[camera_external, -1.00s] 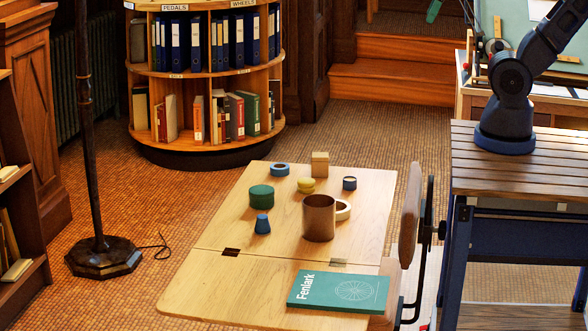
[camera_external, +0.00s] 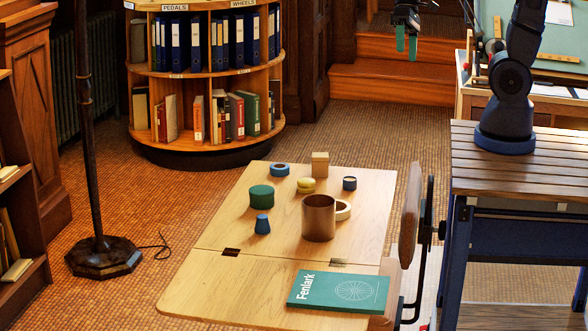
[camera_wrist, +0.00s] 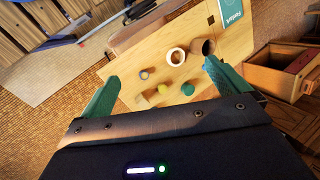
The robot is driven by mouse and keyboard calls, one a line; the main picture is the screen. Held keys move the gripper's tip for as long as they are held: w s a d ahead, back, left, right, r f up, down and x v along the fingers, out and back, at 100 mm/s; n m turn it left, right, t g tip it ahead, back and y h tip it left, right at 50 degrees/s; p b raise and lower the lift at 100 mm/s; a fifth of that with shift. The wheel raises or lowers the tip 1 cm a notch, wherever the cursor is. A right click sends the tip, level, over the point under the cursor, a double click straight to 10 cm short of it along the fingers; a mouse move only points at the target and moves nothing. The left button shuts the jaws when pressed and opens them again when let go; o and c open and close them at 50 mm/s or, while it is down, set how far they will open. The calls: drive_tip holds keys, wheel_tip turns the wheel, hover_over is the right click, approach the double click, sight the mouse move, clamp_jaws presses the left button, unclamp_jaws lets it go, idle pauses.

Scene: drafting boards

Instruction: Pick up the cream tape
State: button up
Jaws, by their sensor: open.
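The cream tape (camera_external: 343,210) is a pale ring on the wooden table, partly hidden behind a brown metallic cup (camera_external: 319,218) in the external view. In the wrist view the whole cream tape (camera_wrist: 177,57) shows as a ring beside the cup (camera_wrist: 203,47). My gripper (camera_external: 406,43) has green fingers and hangs high, beyond the table's far end, well apart from the tape. In the wrist view its fingers (camera_wrist: 161,75) are spread wide and nothing is between them.
A green cylinder (camera_external: 261,197), blue ring (camera_external: 279,170), yellow piece (camera_external: 306,185), wooden block (camera_external: 320,164), navy piece (camera_external: 349,184) and small blue piece (camera_external: 262,224) stand on the table (camera_external: 220,225). A green book (camera_external: 338,291) lies near its front. A chair back (camera_external: 410,215) rises at the right.

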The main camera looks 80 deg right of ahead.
sight(345, 206)
drive_tip(key=w+a+f+m+y, duration=0.3)
drive_tip(key=w+f+m, duration=0.1)
drive_tip(key=f, duration=0.4)
drive_tip(key=w+a+f+m+t+y, duration=0.1)
drive_tip(key=w+a+f+m+y, duration=0.3)
drive_tip(key=f, duration=0.5)
drive_tip(key=w+a+f+m+y, duration=0.1)
drive_tip(key=w+a+f+m, duration=0.1)
drive_tip(key=w+f+m, duration=0.45)
drive_tip(key=f+m+t, duration=0.1)
drive_tip(key=f, duration=0.3)
drive_tip(key=f+m+t, duration=0.1)
drive_tip(key=f, duration=0.3)
drive_tip(key=d+f+m+t, duration=0.1)
drive_tip(key=f+m, duration=0.1)
drive_tip(key=f, duration=0.2)
drive_tip(key=shift+s+f, duration=0.25)
drive_tip(key=shift+f, duration=0.1)
drive_tip(key=shift+x, duration=5.4)
drive_tip(key=shift+s, duration=0.1)
drive_tip(key=c, duration=0.9)
